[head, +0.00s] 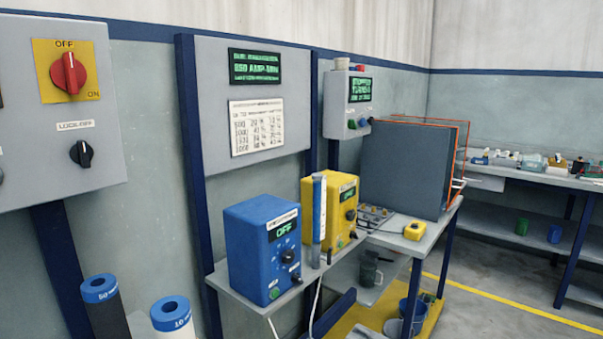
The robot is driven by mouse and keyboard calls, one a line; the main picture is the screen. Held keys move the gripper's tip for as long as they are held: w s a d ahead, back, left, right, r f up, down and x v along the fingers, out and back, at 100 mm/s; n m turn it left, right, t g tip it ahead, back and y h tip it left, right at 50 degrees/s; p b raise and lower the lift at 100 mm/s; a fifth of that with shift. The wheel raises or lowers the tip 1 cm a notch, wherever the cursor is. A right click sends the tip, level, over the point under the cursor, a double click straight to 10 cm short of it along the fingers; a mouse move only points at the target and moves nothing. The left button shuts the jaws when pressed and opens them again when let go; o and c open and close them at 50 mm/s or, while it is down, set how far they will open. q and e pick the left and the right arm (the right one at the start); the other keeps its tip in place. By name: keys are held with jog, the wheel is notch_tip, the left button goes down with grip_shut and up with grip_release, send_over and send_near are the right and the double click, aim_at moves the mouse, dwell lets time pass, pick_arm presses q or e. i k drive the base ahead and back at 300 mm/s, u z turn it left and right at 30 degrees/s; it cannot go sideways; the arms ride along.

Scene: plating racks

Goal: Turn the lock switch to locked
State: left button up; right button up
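The lock switch is a small black rotary knob (81,153) under a "LOCK-OFF" label (75,125). It sits low on a grey wall panel (30,120) at the left of the head view. Its pointer looks tilted off vertical, but I cannot read any position marks beside it. Above it on the same panel is a red rotary handle (68,73) on a yellow plate marked OFF at the top and ON at the lower right. The red handle stands roughly upright, towards OFF. Neither of my grippers shows in this view.
Blue-topped cylinders (99,289) stand below the panel. A blue box (262,250) reading OFF and a yellow box (331,210) stand on a shelf to the right. A grey enclosure (405,168) sits on a bench beyond. Open floor (500,310) shows at the lower right.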

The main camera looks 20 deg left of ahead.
aim_at(82, 153)
jog(key=u, duration=2.3)
jog(key=k, duration=0.5)
jog(key=z, duration=0.05)
jog(key=i, duration=0.5)
jog(key=u, duration=0.1)
